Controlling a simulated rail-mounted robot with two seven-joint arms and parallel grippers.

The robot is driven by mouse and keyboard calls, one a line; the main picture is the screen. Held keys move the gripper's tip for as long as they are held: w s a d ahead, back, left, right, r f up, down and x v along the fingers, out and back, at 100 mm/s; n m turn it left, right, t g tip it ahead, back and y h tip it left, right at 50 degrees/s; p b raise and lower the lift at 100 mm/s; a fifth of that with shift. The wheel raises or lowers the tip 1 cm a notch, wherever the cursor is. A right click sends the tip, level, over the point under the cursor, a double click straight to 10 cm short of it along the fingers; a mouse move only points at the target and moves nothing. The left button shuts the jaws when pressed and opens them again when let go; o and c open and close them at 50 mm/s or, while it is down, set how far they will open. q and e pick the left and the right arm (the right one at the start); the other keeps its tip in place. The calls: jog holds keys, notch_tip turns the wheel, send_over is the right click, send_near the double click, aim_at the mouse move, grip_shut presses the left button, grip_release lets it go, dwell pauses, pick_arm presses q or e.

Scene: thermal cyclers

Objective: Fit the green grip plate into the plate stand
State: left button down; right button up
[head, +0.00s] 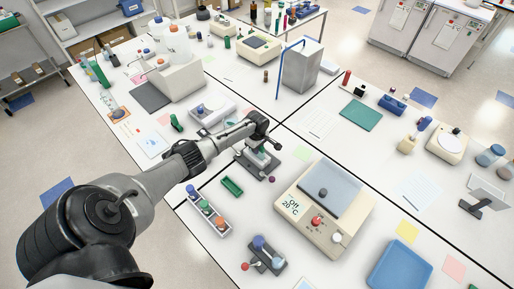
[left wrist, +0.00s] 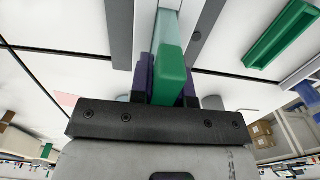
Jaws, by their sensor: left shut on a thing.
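My left gripper (head: 262,143) is over the dark grey plate stand (head: 259,170) near the middle of the bench. In the left wrist view the gripper (left wrist: 167,82) is shut on the green grip plate (left wrist: 172,72), whose green end sits between the dark purple fingers. A paler teal part of the plate extends beyond the green end. Grey bars of the stand (left wrist: 120,45) show on both sides of the plate. The gripper hides much of the plate and stand in the head view, so I cannot tell whether the plate is seated. My right gripper is not in view.
A beige thermal cycler (head: 325,208) stands close on the right. A white device (head: 212,110) is behind on the left.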

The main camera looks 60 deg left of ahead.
pick_arm(q)
jog(key=shift+f+b, duration=0.5)
jog(key=shift+f, duration=0.35)
jog(key=c, duration=1)
grip_release()
jog(key=shift+r, duration=0.15)
notch_tip(320, 180, up, 12)
jog(key=shift+p, duration=0.5)
jog(key=shift+r, duration=0.85)
